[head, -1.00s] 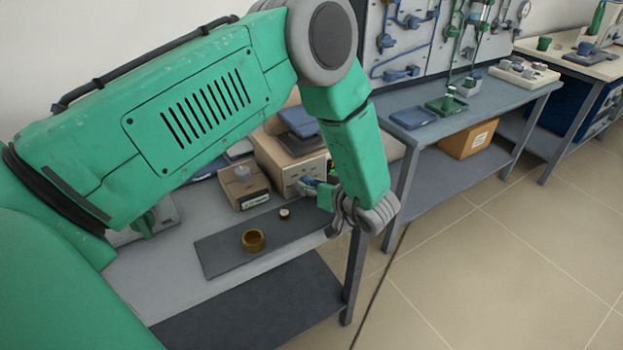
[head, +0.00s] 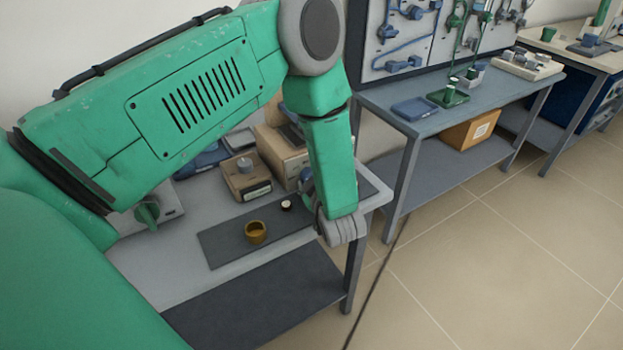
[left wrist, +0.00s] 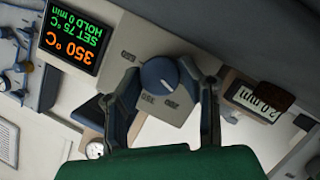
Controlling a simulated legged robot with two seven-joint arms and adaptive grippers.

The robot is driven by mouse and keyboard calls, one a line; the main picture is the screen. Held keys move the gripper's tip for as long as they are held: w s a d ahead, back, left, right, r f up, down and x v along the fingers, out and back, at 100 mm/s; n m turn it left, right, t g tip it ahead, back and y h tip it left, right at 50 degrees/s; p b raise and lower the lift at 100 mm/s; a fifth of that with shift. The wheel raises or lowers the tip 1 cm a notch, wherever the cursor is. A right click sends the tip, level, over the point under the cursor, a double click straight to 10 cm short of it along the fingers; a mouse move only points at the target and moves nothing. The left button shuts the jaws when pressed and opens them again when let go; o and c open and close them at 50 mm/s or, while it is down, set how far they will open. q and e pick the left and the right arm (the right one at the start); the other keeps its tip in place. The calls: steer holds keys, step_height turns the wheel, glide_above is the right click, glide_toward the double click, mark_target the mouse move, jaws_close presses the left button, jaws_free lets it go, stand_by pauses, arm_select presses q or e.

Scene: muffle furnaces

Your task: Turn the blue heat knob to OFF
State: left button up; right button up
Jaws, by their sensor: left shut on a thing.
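The blue heat knob (left wrist: 160,76) is on the light front panel (left wrist: 150,40) of a furnace, in the left wrist view. In the head view, the furnace (head: 283,150) is partly behind my left forearm, and the knob is hidden there. My right gripper is not in view.
A small box with a grey knob (head: 246,178) stands left of the furnace. A brown cup (head: 255,233) and a small white-topped piece (head: 286,205) are on the dark mat (head: 222,246). A green-knobbed unit (head: 150,212) is further left. Open floor lies to the right.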

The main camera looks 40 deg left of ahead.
arm_select(q)
steer(key=shift+s+d+f+n+t+b, duration=0.1)
steer(key=shift+f+n+t+b, duration=0.15)
steer(key=shift+n+t+b, duration=0.65)
steer(key=shift+n+p, duration=0.4)
steer(key=shift+p, duration=0.05)
steer(key=o, duration=0.9)
steer(key=shift+c, duration=0.2)
steer(key=shift+r, duration=0.1)
